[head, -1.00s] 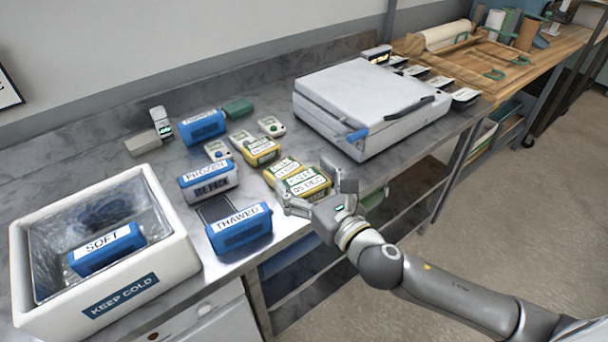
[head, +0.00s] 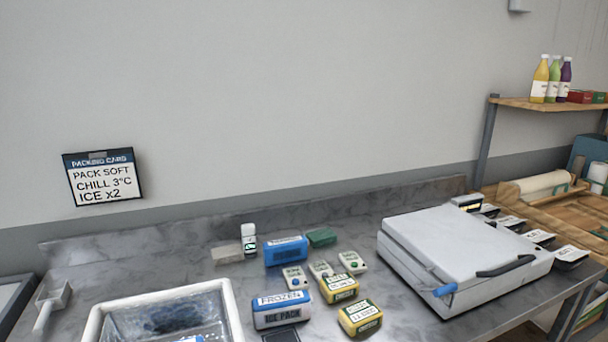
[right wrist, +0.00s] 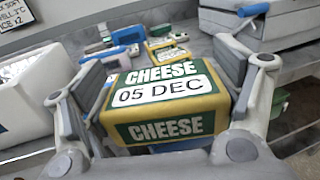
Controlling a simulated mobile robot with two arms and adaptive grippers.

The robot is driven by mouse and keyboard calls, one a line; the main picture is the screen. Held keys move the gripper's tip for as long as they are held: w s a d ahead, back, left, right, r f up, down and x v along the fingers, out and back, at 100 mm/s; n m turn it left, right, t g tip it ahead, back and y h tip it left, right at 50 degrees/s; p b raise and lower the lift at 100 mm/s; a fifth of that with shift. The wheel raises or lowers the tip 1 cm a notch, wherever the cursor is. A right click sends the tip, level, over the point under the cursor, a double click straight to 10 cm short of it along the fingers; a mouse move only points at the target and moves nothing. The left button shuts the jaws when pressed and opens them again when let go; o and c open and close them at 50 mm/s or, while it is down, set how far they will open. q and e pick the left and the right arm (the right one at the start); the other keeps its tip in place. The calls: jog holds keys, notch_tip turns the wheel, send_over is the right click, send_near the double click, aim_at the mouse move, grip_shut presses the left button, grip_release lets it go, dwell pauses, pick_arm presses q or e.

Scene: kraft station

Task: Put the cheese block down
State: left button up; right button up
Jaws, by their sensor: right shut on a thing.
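The cheese block (right wrist: 165,95), yellow and green with a white "05 DEC" label, fills the middle of the right wrist view. My right gripper (right wrist: 168,78) is shut on it, with a finger on each side. I cannot tell whether the block's underside touches anything. Two other yellow-and-green cheese blocks stand on the grey counter (head: 385,210) in the head view, one farther back (head: 338,289) and one closer (head: 360,317). Neither gripper shows in the head view, and my left gripper is out of sight.
A white cooler box (head: 232,312) is at the lower left, cut off by the frame. Blue ice packs (head: 286,251) (head: 281,309) and small white devices (head: 353,262) stand near the cheeses. A closed white lidded machine (head: 460,250) is to the right. A packing card (head: 103,177) hangs on the wall.

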jog(key=s+d+f, duration=0.1)
jog(key=s+f+m+h, duration=0.1)
jog(key=s, duration=0.1)
jog(key=s+d+f+h, duration=0.1)
jog(key=shift+s+d, duration=0.2)
jog(key=shift+d, duration=0.15)
jog(key=shift+r, duration=0.1)
dwell(0.5)
jog(key=w+a+r+n+y, duration=0.2)
jog(key=w+a+r+y, duration=0.2)
jog(key=w+a+r, duration=0.2)
jog(key=shift+w+r+n+y, duration=0.35)
jog(key=shift+w+n+y, duration=0.05)
jog(key=shift+w, duration=0.9)
